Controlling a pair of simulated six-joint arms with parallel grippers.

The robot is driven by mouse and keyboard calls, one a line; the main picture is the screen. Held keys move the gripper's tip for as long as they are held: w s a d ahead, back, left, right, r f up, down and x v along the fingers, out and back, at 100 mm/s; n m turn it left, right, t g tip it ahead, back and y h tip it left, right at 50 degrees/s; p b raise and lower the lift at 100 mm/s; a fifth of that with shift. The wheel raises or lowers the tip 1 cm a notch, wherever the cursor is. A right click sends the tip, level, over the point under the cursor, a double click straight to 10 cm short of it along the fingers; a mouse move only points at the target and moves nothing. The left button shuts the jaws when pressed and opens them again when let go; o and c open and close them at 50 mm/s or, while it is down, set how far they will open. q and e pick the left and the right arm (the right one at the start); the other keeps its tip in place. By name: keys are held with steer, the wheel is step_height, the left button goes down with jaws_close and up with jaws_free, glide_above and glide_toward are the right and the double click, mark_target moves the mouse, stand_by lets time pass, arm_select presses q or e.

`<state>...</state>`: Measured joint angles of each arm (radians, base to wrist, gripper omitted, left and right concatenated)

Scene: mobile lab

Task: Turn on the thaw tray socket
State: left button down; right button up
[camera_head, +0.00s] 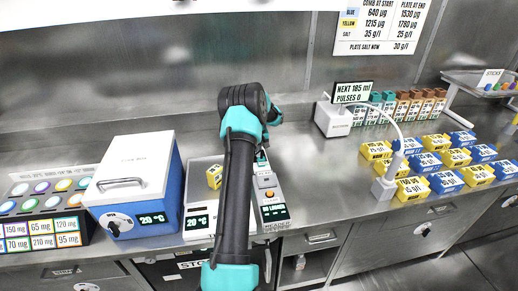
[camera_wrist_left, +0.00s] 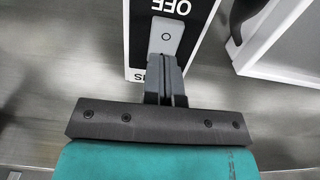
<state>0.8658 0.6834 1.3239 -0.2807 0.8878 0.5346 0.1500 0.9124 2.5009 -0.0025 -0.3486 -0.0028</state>
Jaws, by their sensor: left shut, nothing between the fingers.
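In the left wrist view a light grey rocker switch (camera_wrist_left: 166,37) sits on a black-and-white panel (camera_wrist_left: 201,12). The panel reads OFF, upside down in this view, and the switch has a circle mark. My left gripper (camera_wrist_left: 166,62) is shut and empty, its fingertips at the switch's lower edge; I cannot tell whether they touch it. In the head view my left gripper (camera_head: 262,157) is small at the back of the counter, partly hidden by its arm. A flat grey unit with a 20 °C display (camera_head: 198,222), perhaps the thaw tray, holds a yellow block (camera_head: 214,176).
A reader with an orange button (camera_head: 269,194) stands right of my arm. A blue-and-white box (camera_head: 135,185) is at left. A white dispenser (camera_head: 333,119) and several yellow and blue blocks (camera_head: 446,180) are at right. A white-edged object (camera_wrist_left: 285,40) flanks the panel.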

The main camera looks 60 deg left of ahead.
arm_select(q)
steer(key=shift+s+d+f, duration=0.2)
steer(key=shift+d+f, duration=0.05)
steer(key=shift+d, duration=0.25)
steer(key=shift+s+d+f, duration=0.15)
steer(key=shift+d+f, duration=0.05)
steer(key=shift+d, duration=0.3)
steer(key=shift+r, duration=0.1)
step_height(320, 180, up, 15)
steer(key=shift+a, duration=0.4)
steer(key=shift+w, duration=0.1)
